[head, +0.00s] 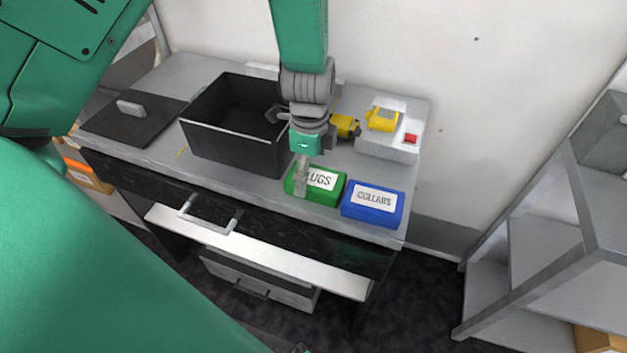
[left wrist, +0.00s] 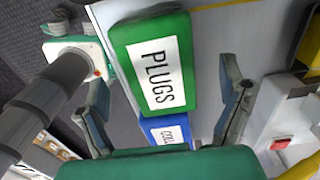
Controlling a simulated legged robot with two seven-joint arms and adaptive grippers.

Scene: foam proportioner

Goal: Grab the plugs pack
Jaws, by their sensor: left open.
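The plugs pack (head: 325,184) is a green box with a white "PLUGS" label on the grey worktop, near its front edge. It also shows in the left wrist view (left wrist: 182,37). My left gripper (head: 302,185) points down over the left part of the pack and hides part of its label. In the left wrist view my left gripper (left wrist: 162,85) is open, its fingers apart on either side of the pack's line. I cannot tell whether a finger touches the pack.
A blue "COLLARS" pack (head: 372,205) sits just right of the plugs pack. A black open bin (head: 232,145) stands to the left, with a dark lid panel (head: 125,122) beyond it. A white device with yellow and red parts (head: 388,147) stands behind. Shelving (head: 555,260) is at right.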

